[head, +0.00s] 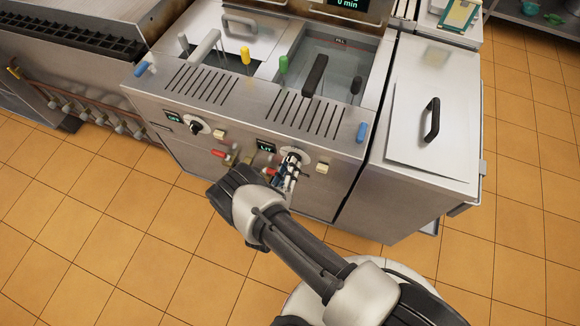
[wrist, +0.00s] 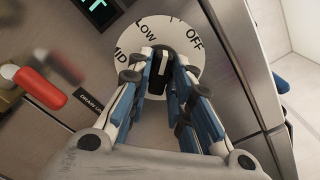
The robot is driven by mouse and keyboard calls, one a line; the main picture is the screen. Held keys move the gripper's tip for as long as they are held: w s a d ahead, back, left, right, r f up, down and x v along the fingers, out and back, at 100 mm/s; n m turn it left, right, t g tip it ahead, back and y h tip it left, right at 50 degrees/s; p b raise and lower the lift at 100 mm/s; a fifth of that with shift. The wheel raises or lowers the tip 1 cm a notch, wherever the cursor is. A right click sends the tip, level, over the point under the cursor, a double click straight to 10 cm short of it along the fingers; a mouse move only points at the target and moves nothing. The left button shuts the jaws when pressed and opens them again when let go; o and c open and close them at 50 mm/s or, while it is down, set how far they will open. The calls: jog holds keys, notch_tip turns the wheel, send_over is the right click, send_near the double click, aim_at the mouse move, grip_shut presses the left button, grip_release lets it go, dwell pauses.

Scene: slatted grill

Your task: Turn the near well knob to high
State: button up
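The near well knob (wrist: 164,68) is dark with a white line on it. It sits on a round white dial plate (wrist: 145,32) where LOW, OFF and part of MID can be read; HIGH is not visible. The white line runs roughly upward in the wrist view, but its exact setting is unclear. My gripper (wrist: 167,66) has its two blue-padded fingers on either side of the knob, very close to it. Whether both pads press on it cannot be told. In the head view my gripper (head: 290,165) covers most of the knob on the front panel.
A second knob (head: 195,127) is further left on the panel. A cream switch (head: 322,168) is right of the dial. A steel cabinet (head: 425,120) stands to the right.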

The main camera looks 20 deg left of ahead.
grip_shut()
jog(key=n+b, duration=1)
jog(key=n, duration=1.3)
jog(key=shift+n, duration=0.3)
dwell(0.5)
